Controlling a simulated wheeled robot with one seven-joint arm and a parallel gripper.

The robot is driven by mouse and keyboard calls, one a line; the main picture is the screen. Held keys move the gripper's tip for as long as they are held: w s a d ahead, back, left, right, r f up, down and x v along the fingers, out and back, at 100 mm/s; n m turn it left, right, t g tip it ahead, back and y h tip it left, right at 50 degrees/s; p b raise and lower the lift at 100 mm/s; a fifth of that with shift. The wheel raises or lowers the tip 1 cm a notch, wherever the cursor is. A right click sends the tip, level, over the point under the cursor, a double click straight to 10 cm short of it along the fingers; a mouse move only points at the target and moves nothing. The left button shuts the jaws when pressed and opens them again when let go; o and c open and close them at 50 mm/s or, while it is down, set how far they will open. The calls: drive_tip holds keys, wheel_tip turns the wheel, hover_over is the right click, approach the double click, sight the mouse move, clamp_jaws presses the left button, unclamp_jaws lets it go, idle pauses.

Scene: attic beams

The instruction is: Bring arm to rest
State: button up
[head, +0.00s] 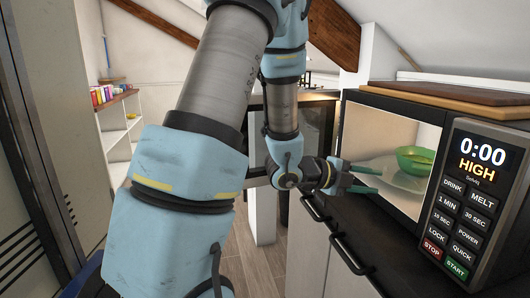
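My arm reaches from the lower left up and over, then down to my gripper (366,180) in the middle right of the head view. The gripper points right, at the front of the microwave. Its two green fingers are spread apart with nothing seen between them. The microwave (378,101) is open at the front, and a green bowl (415,160) sits inside on a pale plate (396,178). The fingertips are close to the opening, left of the bowl and apart from it. I cannot tell whether they are inside the opening.
The microwave's control panel (468,205) reads 0:00 HIGH. Wooden boards (450,96) lie on top of it. A dark counter (375,235) with handled cabinets below runs under the gripper. White shelves (117,135) stand at the left back. Wood floor (262,268) shows between.

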drive_tip(key=w+a+n+t+y+p, duration=0.1)
drive_tip(key=w+a+n+y, duration=0.2)
drive_tip(key=a+n, duration=0.25)
drive_tip(key=w+a+f+n+t+y+p, duration=0.1)
drive_tip(key=w+a+n+t+y, duration=0.1)
drive_tip(key=a+n+y, duration=0.4)
drive_tip(key=w+a+n+t+y+p, duration=0.1)
drive_tip(key=w+a+n, duration=0.25)
drive_tip(key=a, duration=0.35)
drive_tip(key=s+a+n+g+y+p, duration=0.1)
drive_tip(key=s+a+n+g+y, duration=0.3)
drive_tip(key=s+a+n, duration=0.9)
drive_tip(key=shift+s+r+n+g+p, duration=0.15)
drive_tip(key=shift+s+n+g+p, duration=0.25)
drive_tip(key=shift+s+n+g, duration=0.55)
drive_tip(key=shift+w, duration=0.1)
